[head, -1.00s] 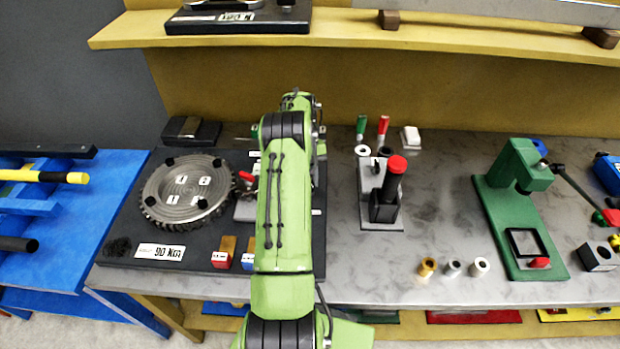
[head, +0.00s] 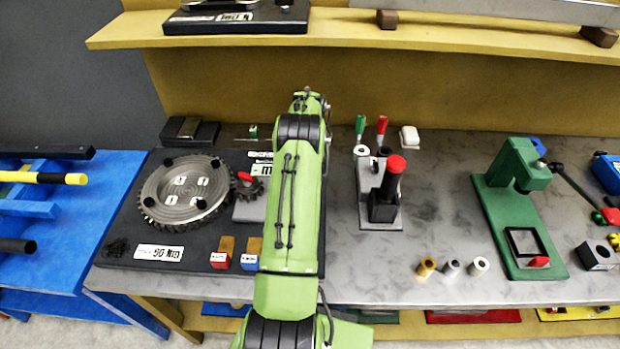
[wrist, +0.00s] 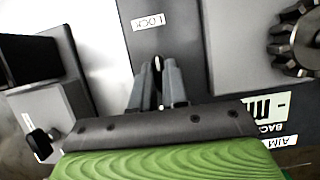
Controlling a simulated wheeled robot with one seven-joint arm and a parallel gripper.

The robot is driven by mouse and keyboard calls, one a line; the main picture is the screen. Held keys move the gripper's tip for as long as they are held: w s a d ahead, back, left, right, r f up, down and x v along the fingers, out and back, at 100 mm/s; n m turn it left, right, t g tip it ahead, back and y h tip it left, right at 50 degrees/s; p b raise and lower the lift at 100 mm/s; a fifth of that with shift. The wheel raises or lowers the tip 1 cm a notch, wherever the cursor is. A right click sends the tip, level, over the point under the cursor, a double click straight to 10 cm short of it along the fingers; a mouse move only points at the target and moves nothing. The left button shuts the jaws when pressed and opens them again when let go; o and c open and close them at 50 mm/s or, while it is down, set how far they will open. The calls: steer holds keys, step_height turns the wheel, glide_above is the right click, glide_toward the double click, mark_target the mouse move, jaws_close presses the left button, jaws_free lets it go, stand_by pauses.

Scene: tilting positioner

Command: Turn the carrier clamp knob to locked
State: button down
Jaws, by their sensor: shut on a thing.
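In the wrist view my gripper (wrist: 157,74) is shut on a small dark part, seen edge-on between the fingertips, which I take to be the carrier clamp knob (wrist: 157,63). The fingers hide most of it. A white LOCK label (wrist: 148,22) lies just beyond the fingertips on the dark plate. Whether the knob points at this label cannot be told. In the head view my green arm hides the gripper and the knob. The positioner (head: 118,225) is a dark base with a round toothed plate (head: 185,190) on its left.
A small dark gear (head: 250,190) with a red pointer sits left of my arm; a gear also shows at upper right in the wrist view (wrist: 296,42). A grey stand with a red-topped black handle (head: 388,190) is close on the right. Farther right stands a green press (head: 515,190).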

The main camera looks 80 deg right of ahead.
steer(key=c, duration=1.1)
jaws_free()
steer(key=shift+c, duration=0.2)
steer(key=p+v, duration=0.1)
steer(key=v, duration=0.6)
steer(key=shift+r, duration=0.25)
steer(key=shift+d, duration=0.1)
